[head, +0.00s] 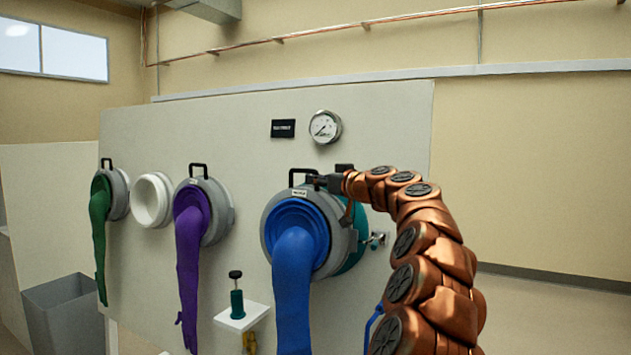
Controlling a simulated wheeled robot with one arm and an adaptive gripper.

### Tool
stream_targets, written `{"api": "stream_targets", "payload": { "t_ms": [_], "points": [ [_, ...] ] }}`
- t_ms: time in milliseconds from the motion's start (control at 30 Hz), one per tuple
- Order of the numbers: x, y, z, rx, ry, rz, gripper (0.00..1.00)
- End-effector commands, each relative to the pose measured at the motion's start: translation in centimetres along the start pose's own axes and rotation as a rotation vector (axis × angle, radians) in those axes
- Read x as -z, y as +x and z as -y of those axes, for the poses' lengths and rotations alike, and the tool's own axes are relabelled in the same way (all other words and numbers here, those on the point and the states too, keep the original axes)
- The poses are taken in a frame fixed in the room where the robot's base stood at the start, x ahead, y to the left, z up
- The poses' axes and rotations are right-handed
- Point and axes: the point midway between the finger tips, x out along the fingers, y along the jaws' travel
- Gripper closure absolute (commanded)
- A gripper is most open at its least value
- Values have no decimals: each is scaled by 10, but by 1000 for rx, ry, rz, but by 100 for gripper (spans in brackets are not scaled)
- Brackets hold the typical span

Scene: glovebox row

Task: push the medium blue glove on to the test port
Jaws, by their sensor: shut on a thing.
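The blue glove (294,268) hangs from a grey ring (339,219) with a black handle on top and a small white label too small to read. My gripper (317,181) is shut on this black handle (303,175), reaching in from the right. The grey ring is upright and faces out from the panel. Behind it, a teal round port (357,247), which I take as the test port, shows at the ring's right edge. The ring hides most of the port. I cannot tell whether the two touch.
A purple glove (189,256) and a green glove (100,226) hang on the panel (400,130) to the left, with an empty white port (152,200) between them. A small shelf (242,318) holds a teal plunger-like thing (237,300). A pressure gauge (325,127) is above. A grey bin (65,312) stands lower left.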

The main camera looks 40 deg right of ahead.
Motion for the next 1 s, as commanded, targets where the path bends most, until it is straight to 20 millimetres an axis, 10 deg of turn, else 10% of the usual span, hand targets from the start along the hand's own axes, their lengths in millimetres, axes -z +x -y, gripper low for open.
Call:
{"api": "stream_targets", "payload": {
  "t_ms": [1000],
  "points": [
    [2,2,-9,-4,-2,-5,100]
  ]
}}
